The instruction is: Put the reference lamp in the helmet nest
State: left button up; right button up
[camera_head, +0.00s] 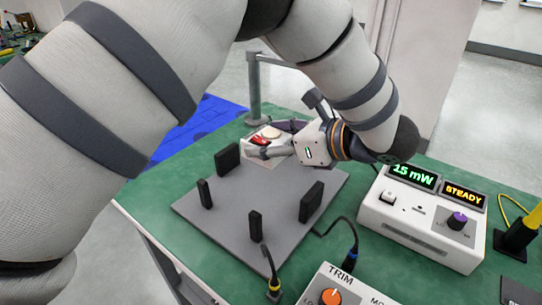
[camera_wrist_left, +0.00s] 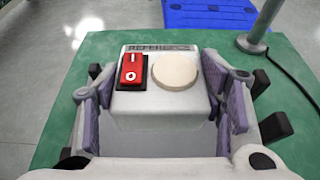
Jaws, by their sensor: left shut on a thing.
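The reference lamp (camera_head: 262,155) is a white box with a red rocker switch and a round cream disc on top. In the left wrist view the lamp (camera_wrist_left: 160,123) shows the label "REFERENCE" and sits between the purple finger pads. My left gripper (camera_head: 278,146) is shut on it, at the back edge of a grey plate (camera_head: 232,215). This plate, with several black upright blocks around an empty middle, looks like the helmet nest. I cannot tell whether the lamp touches anything below. My right gripper is not in view.
A white meter box (camera_head: 425,222) reading "15 mW" and "STEADY" stands right of the plate. A TRIM box (camera_head: 345,290) with an orange knob is at the front, with cables near the plate. A grey post (camera_head: 254,90) rises behind. Green bench shows left of the plate.

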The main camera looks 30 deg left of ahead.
pick_arm(q)
jog(key=f, duration=0.1)
jog(key=a+f, duration=0.1)
jog(key=f, duration=0.1)
jog(key=w+f, duration=0.1)
jog(key=shift+a+f+b, duration=0.2)
jog(key=shift+f+b, duration=0.1)
jog(key=shift+b, duration=0.05)
jog(key=shift+f, duration=0.6)
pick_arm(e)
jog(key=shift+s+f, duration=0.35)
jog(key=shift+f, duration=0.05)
pick_arm(q)
jog(key=o, duration=1.3)
jog(key=shift+c, duration=0.2)
jog(key=shift+r, duration=0.55)
jog(key=v, duration=1.2)
jog(key=shift+s, duration=0.1)
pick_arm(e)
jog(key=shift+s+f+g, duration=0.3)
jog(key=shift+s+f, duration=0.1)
